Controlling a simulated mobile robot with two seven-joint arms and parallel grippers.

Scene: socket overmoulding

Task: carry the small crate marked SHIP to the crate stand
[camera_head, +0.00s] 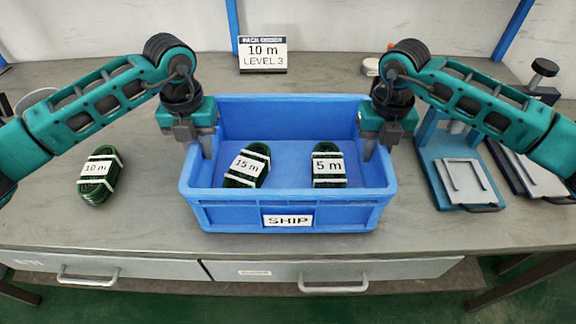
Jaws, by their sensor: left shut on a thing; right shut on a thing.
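The small blue crate marked SHIP (290,212) stands on the grey workbench, its label facing the front. Inside it lie a green cable coil tagged 15 m (246,167) and another tagged 5 m (328,168). My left gripper (203,148) is shut on the crate's left wall. My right gripper (372,150) is shut on its right wall. The gripper bodies hide parts of both side walls. I cannot tell whether the crate's base is clear of the bench. I cannot make out the crate stand in this view.
A coil tagged 10 m (98,176) lies on the bench at the left. A sign reading 10 m, LEVEL 3 (263,54) stands behind the crate. A blue press-like device (440,165) is close on the right. The bench's front edge (120,250) has drawers below it.

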